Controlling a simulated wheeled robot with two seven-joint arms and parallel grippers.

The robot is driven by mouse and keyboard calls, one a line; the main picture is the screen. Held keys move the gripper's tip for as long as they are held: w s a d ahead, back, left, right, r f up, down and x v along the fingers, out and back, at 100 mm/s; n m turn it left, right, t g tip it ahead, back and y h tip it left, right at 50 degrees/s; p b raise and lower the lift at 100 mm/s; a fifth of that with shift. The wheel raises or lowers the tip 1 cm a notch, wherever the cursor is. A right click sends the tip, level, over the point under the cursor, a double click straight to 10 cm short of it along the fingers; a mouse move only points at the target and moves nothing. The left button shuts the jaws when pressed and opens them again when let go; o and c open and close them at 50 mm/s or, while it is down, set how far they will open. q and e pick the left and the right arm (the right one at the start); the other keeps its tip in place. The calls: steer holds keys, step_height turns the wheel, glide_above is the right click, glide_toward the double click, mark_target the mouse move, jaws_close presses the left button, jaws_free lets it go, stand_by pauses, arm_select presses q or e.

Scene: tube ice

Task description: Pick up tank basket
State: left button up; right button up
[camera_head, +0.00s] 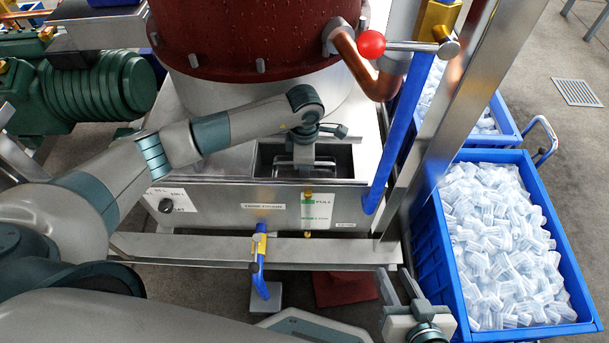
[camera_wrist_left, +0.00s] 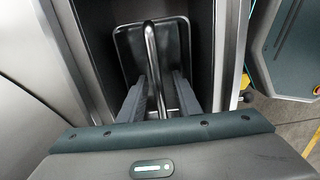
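The tank basket (camera_wrist_left: 126,42) is a dark tray with a pale metal rim, down in the tank opening (camera_head: 263,160). Its metal bar handle (camera_wrist_left: 151,50) runs between the two fingers of my left gripper (camera_wrist_left: 160,98) in the left wrist view. Those fingers stand apart with gaps beside the bar, so the gripper is open around it. In the head view my left gripper (camera_head: 302,160) reaches down into the opening and hides part of the basket. My right gripper (camera_head: 402,288) is open and empty at the bottom, left of the blue ice crate.
A blue crate (camera_head: 436,250) full of tube ice stands at the right, with another behind it. A dark red drum (camera_head: 245,40) rises behind the tank. A blue pipe (camera_head: 400,130) and a slanted metal post (camera_head: 440,125) stand right of the opening. A blue-handled valve (camera_head: 259,262) sticks out in front.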

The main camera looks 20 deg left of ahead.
arm_select(q)
steer(key=shift+f, duration=0.3)
arm_select(e)
steer(key=shift+a+r, duration=0.2)
steer(key=shift+a, duration=0.05)
arm_select(q)
steer(key=shift+c, duration=0.7)
arm_select(e)
steer(key=shift+d, duration=0.15)
arm_select(q)
jaws_close()
arm_select(e)
steer(key=shift+d+f, duration=0.1)
arm_select(q)
steer(key=shift+r, duration=0.1)
